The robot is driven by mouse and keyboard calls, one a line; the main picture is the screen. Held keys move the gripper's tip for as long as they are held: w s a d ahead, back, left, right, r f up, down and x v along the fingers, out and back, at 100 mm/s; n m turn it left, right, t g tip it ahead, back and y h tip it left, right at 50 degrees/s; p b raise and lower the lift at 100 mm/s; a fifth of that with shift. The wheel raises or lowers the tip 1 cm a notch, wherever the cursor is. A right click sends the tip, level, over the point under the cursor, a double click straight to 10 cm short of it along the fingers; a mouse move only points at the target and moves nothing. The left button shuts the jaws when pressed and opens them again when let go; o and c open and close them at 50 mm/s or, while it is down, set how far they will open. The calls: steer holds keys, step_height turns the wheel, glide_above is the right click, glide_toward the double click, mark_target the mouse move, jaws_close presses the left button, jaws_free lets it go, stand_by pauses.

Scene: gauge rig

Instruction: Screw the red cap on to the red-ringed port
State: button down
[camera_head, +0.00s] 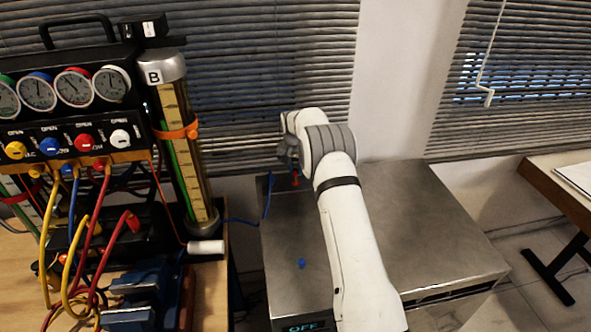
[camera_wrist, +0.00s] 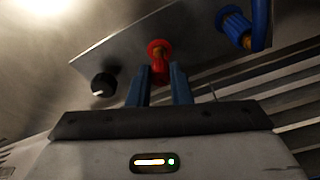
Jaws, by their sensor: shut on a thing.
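My gripper (camera_wrist: 160,78) is shut on the red cap (camera_wrist: 160,66), whose red body shows between the dark blue fingertips in the wrist view. Just beyond it is a red ring (camera_wrist: 157,46) at the edge of the grey panel. The cap and ring line up and overlap in this view; I cannot tell whether the cap is seated or threaded. In the head view my gripper (camera_head: 292,163) is over the back left of the metal box (camera_head: 430,225), with a bit of red just below it. My wrist hides most of the port there.
In the wrist view a blue connector with a hose (camera_wrist: 236,27) is to the right and a black knob (camera_wrist: 103,84) to the left. A small blue cap (camera_head: 301,263) sits on the box top. The gauge rig (camera_head: 70,120) with hoses stands at the left.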

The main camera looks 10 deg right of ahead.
steer(key=shift+f, duration=0.15)
steer(key=shift+f+b, duration=0.8)
steer(key=shift+f, duration=0.25)
steer(key=shift+f, duration=0.15)
stand_by(0.9)
steer(key=m+b, duration=0.1)
steer(key=m, duration=0.2)
steer(key=shift+m+g, duration=0.3)
steer(key=shift+m, duration=0.8)
steer(key=m+b, duration=0.1)
steer(key=m, duration=0.1)
steer(key=shift+m+h, duration=0.4)
steer(key=shift+m+g, duration=0.3)
steer(key=shift+m, duration=0.9)
